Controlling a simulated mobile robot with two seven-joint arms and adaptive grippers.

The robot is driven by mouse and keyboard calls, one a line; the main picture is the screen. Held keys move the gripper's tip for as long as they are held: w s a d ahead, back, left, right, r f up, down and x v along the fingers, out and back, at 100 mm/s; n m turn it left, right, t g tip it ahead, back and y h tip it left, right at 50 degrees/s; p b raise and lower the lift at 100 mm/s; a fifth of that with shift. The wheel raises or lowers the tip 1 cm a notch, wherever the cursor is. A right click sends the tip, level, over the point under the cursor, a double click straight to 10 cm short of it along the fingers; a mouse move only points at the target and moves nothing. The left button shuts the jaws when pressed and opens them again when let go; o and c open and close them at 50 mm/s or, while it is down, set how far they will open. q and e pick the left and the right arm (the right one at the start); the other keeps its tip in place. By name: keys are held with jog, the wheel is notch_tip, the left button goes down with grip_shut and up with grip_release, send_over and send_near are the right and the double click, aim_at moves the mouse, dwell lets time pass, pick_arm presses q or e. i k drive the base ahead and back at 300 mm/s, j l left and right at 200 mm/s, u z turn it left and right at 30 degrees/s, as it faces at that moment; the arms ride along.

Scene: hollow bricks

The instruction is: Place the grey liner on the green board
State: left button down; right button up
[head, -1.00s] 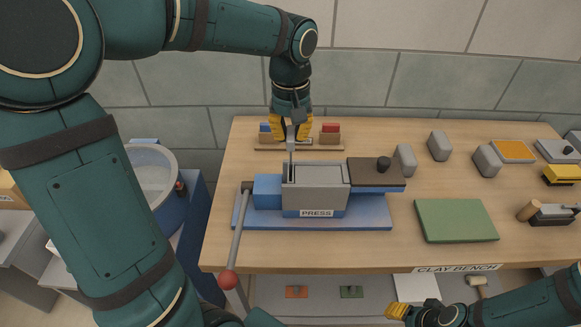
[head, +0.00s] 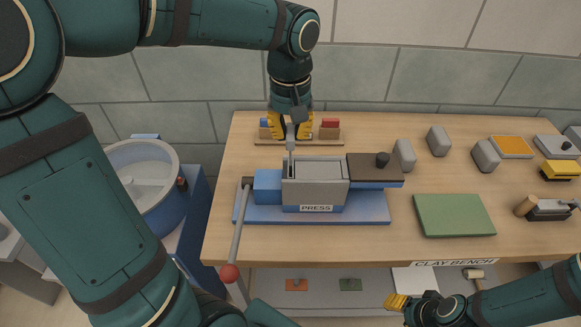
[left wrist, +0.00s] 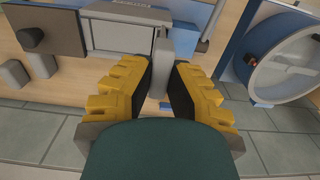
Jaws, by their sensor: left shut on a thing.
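My left gripper (head: 291,128) is shut on a thin grey upright piece, which looks like the grey liner (head: 291,143). In the left wrist view the grey piece (left wrist: 161,62) stands between the yellow fingers (left wrist: 160,90). The piece is at the left end of the grey press box (head: 316,193); I cannot tell whether its lower end is inside or just above the box. The green board (head: 454,215) lies flat and bare on the bench right of the press. My right gripper (head: 397,301) is low in front of the bench, its fingers too small to judge.
A lever with a red knob (head: 229,273) stands at the press's left. A dark lid with a knob (head: 375,167) is right of the box. Several grey blocks (head: 438,141) and an orange-topped tray (head: 511,147) stand behind the board. A rack (head: 328,133) is behind the press.

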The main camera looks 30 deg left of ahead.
aim_at(455, 213)
jog(key=k+l, duration=0.8)
